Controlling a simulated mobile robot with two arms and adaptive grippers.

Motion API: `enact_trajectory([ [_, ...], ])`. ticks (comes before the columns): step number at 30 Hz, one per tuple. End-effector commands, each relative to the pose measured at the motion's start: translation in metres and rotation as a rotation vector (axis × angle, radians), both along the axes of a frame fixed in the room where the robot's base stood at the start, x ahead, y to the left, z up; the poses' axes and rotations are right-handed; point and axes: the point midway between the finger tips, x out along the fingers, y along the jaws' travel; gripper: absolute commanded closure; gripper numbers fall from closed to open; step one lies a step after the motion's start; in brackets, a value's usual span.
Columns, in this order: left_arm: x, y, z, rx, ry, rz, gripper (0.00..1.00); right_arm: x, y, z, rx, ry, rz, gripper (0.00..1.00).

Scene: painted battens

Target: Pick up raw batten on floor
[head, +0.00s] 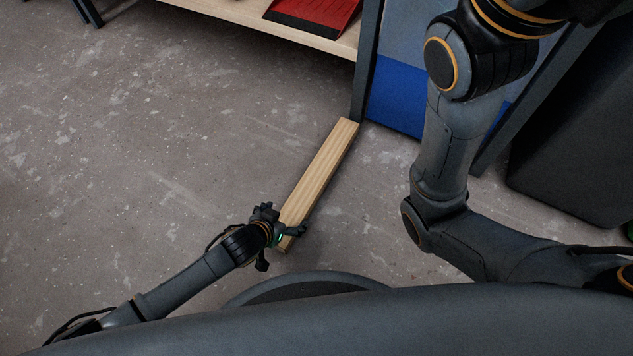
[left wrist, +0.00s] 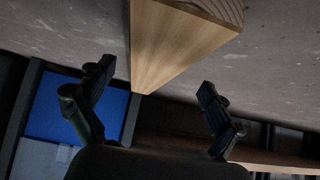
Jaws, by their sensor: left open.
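The raw batten (head: 322,175) is a plain, light wooden bar lying on the concrete floor. Its far end is close to a dark shelf post, and its near end is by my left gripper (head: 285,232). In the left wrist view the batten (left wrist: 178,42) runs away from its near end, with wood grain showing. My left gripper (left wrist: 152,92) is open, its two fingers apart with the batten in line with the gap between them. I cannot tell whether a finger touches it. My right arm shows at the right in the head view, but its gripper is out of view.
A wooden shelf (head: 240,18) on dark posts stands at the back, with a red item (head: 312,14) on it. A blue panel (head: 396,97) is beside the post. A dark bin-like object (head: 580,140) stands at the right. The floor (head: 150,140) at left is clear.

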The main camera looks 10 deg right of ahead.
Motion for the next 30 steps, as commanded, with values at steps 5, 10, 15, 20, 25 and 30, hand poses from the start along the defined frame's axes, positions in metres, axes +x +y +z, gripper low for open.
enact_trajectory([
  [5, 0.004, -0.003, -0.007, 0.001, 0.0, -0.001, 0.08, -0.006, 0.0, -0.003, 0.0, -0.016, -0.001, 0.77],
  [10, 0.011, -0.012, -0.025, -0.001, -0.002, -0.001, 0.08, -0.015, 0.001, -0.019, -0.002, -0.04, -0.002, 0.77],
  [15, 0.021, -0.02, -0.039, 0.002, -0.002, -0.001, 0.08, -0.014, 0.001, -0.039, -0.002, -0.037, -0.002, 0.77],
  [20, 0.026, -0.025, -0.043, 0.001, 0.0, -0.001, 0.08, -0.013, 0.001, -0.045, -0.002, -0.037, -0.002, 0.77],
  [25, 0.027, -0.025, -0.042, 0.001, 0.001, 0.0, 0.08, -0.013, 0.001, -0.044, -0.002, -0.037, -0.002, 0.77],
  [30, 0.027, -0.025, -0.042, 0.001, 0.001, 0.0, 0.24, -0.014, 0.001, -0.044, -0.003, -0.038, -0.002, 0.77],
])
